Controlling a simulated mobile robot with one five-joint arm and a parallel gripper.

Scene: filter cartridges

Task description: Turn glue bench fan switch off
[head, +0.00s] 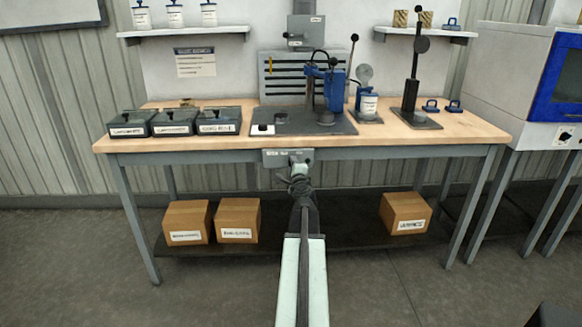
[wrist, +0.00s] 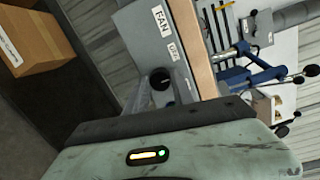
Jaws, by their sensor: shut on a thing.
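The fan switch box (head: 272,158) is a grey panel fixed under the front edge of the bench. In the wrist view the box (wrist: 139,38) carries a "FAN" label and a smaller label that I cannot read fully. A dark round knob (wrist: 160,79) shows below the labels, just in front of my gripper. My gripper (head: 299,168) reaches up to the box's right part and is shut on the switch knob. In the head view it covers most of the knob, so its setting cannot be read.
The wooden bench (head: 220,146) carries three dark bins at left, and blue presses and fixtures at centre and right. Cardboard boxes (head: 238,219) sit on the lower shelf. A white cabinet with a blue-framed door (head: 560,85) stands at right. The floor before the bench is clear.

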